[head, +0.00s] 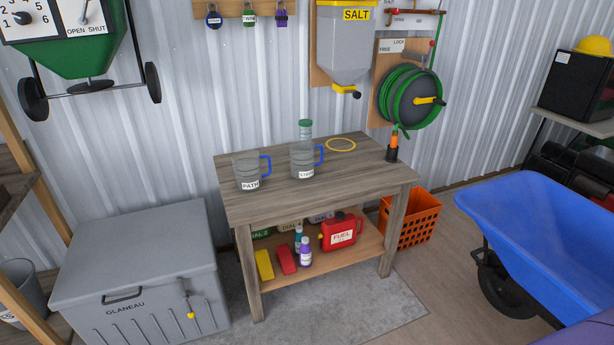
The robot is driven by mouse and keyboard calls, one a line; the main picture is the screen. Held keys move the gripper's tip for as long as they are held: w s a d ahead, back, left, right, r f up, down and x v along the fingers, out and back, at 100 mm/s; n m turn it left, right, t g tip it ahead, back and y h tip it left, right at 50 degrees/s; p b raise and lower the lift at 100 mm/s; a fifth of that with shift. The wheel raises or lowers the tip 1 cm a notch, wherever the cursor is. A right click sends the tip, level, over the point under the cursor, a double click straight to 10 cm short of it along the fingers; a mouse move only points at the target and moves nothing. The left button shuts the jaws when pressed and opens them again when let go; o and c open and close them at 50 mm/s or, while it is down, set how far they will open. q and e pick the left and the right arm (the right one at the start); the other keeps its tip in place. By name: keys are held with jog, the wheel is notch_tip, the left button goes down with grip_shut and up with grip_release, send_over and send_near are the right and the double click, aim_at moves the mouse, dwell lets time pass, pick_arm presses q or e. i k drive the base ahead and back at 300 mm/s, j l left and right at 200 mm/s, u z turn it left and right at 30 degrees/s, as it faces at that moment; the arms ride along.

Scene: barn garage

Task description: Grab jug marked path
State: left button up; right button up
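The jug marked PATH (247,169) stands upright on the left part of the wooden workbench (340,198). It is clear, with a blue handle on its right side and a white label low on its front. A second clear jug (303,160) with a blue handle stands to its right, with a label that I cannot read surely. A green-capped clear container (305,130) stands just behind the second jug. Neither of my grippers shows in the head view.
A yellow ring (341,145) and a dark holder with an orange top (392,150) are on the bench's right. A grey chest (135,260) stands left of the bench. An orange crate (412,222) and a blue wheelbarrow (540,225) are to the right. A red fuel can (340,232) sits on the lower shelf.

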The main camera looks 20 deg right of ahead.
aim_at(246, 163)
jog(key=i+l+z, duration=0.1)
jog(key=i+l, duration=0.35)
jog(key=i+l+z, duration=0.15)
jog(key=i+l, duration=0.2)
jog(key=i, duration=0.15)
